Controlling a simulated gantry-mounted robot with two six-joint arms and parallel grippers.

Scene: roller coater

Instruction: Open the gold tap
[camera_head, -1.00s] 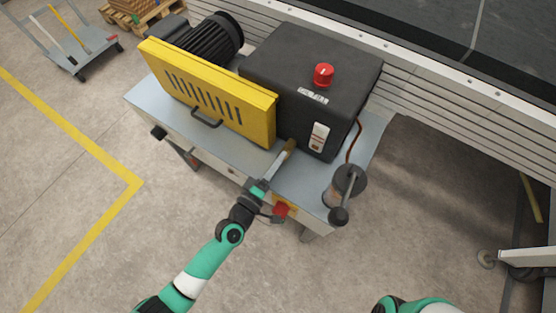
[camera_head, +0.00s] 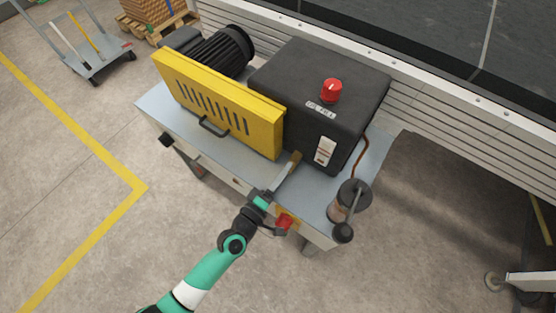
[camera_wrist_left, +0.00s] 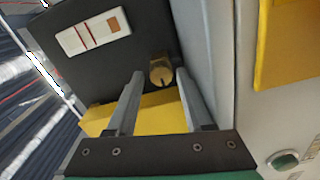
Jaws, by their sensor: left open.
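The gold tap is a short brass cylinder low on the black box's front. It shows in the left wrist view (camera_wrist_left: 160,76) between the fingertips, and in the head view (camera_head: 296,158) just beyond my left gripper (camera_head: 288,173). In the left wrist view my left gripper (camera_wrist_left: 160,88) is open, with one finger on each side of the tap. I cannot tell whether either finger touches it. My right gripper is not in view.
The black box (camera_head: 350,105) has a red knob (camera_head: 331,91) and a white gauge (camera_head: 325,151). A yellow guard (camera_head: 235,105) stands left of the tap. A red switch (camera_head: 285,222) sits below my wrist. A crank-handled cylinder (camera_head: 350,198) stands to the right.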

